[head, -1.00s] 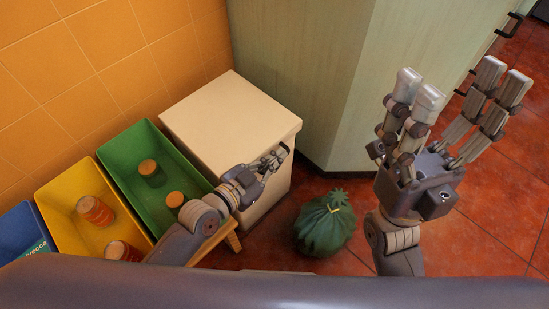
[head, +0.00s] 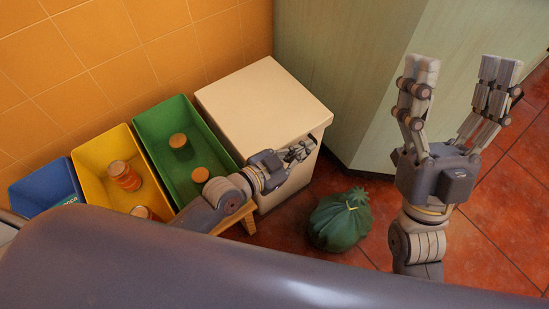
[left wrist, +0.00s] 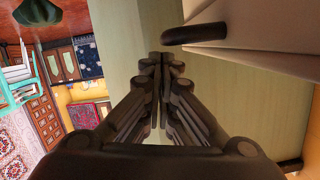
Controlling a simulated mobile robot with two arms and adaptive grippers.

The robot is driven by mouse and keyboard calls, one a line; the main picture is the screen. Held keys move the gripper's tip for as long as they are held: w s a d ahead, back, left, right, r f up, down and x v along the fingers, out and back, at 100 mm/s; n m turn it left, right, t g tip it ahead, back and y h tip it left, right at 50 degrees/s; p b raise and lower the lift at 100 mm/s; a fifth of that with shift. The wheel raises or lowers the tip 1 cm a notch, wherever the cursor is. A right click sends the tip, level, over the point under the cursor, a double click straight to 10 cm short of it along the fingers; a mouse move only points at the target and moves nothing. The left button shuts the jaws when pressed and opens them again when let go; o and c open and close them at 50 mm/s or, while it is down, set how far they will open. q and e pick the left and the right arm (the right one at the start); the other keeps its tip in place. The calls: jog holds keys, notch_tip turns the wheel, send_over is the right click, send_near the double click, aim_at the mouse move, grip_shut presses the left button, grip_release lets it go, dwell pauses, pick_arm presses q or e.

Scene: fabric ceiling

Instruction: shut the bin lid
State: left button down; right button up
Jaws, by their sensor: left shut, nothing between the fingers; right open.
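The cream bin (head: 290,189) stands by the tiled wall in the head view. Its flat lid (head: 265,100) lies down on top, with no clear gap showing. A dark handle (head: 314,137) sits at the lid's front right edge; a dark handle also shows in the left wrist view (left wrist: 194,34). My left gripper (head: 302,151) is shut and empty at the bin's front, just below the lid edge; its closed fingers (left wrist: 161,62) show in the left wrist view. Contact with the bin cannot be told. My right gripper (head: 460,75) is open and empty, raised at the right.
Green (head: 146,120), yellow (head: 86,165) and blue (head: 22,193) crates stand left of the bin, with jars or cans in the green and yellow ones. A tied green bag (head: 340,222) lies on the red floor. A pale green cabinet (head: 345,80) stands behind.

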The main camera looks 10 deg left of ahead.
jog(key=w+f+g+h+p, duration=0.3)
jog(key=w+f+g, duration=0.4)
jog(key=f, duration=0.3)
pick_arm(q)
jog(key=s+a+r+p, duration=0.2)
jog(key=s+a+r, duration=0.3)
jog(key=s, duration=0.2)
jog(key=shift+s+a+r, duration=0.35)
jog(key=shift+s, duration=0.05)
pick_arm(e)
notch_tip(320, 180, down, 13)
jog(key=s+d+g+h, duration=0.1)
jog(key=g+h, duration=0.1)
jog(key=g, duration=0.6)
jog(key=shift+d+m, duration=0.3)
jog(key=shift+s+f, duration=0.1)
